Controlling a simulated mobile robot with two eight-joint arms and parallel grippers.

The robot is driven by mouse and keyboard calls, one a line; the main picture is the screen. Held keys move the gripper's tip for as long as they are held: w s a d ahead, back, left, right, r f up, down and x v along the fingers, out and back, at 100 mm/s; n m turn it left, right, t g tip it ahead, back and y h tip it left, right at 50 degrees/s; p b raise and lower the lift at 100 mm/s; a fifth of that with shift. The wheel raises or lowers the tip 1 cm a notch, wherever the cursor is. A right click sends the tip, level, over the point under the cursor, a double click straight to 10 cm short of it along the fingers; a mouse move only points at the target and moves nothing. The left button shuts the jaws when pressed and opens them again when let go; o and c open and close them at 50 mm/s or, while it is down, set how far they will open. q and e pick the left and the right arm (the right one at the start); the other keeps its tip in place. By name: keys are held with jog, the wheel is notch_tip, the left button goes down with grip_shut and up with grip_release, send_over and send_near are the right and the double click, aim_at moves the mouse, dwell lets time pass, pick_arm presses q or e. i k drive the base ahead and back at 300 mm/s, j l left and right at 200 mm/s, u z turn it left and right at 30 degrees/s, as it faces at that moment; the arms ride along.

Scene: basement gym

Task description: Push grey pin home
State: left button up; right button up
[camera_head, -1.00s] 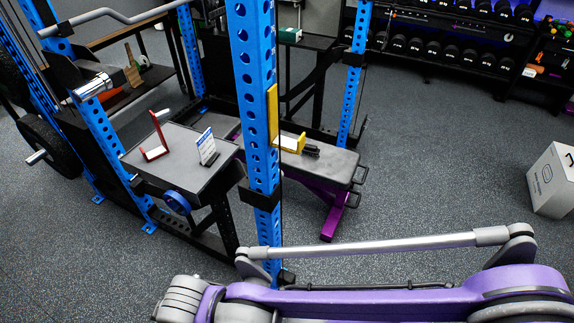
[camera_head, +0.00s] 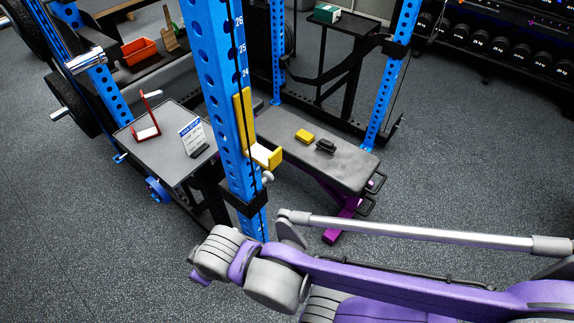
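A grey pin (camera_head: 267,177) sticks out of the right side of the blue rack upright (camera_head: 224,95), just below the yellow J-hook (camera_head: 263,156). Its rounded head stands a little off the upright; how deep it sits is too small to tell. My purple and grey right arm crosses the lower right of the view, its links ending below and in front of the upright. No gripper fingers show on it. My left gripper is out of view.
A padded bench (camera_head: 318,150) with a yellow block (camera_head: 305,136) and a black clip-like object (camera_head: 326,146) stands right behind the upright. A small grey table (camera_head: 166,156) with a red stand (camera_head: 147,120) and a white sign (camera_head: 193,138) is at left. Open floor lies at lower left.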

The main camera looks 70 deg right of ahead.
aim_at(268, 176)
jog(key=k+l, duration=0.15)
jog(key=l, duration=0.25)
jog(key=k+l, duration=0.2)
jog(key=l, duration=0.2)
jog(key=k+l, duration=0.15)
jog(key=l, duration=0.25)
jog(key=k+l, duration=0.15)
jog(key=l, duration=0.25)
jog(key=k+l, duration=0.2)
jog(key=l, duration=0.2)
jog(key=k+l, duration=0.15)
jog(key=l, duration=0.25)
jog(key=k+l, duration=0.2)
jog(key=l, duration=0.2)
jog(key=i, duration=0.4)
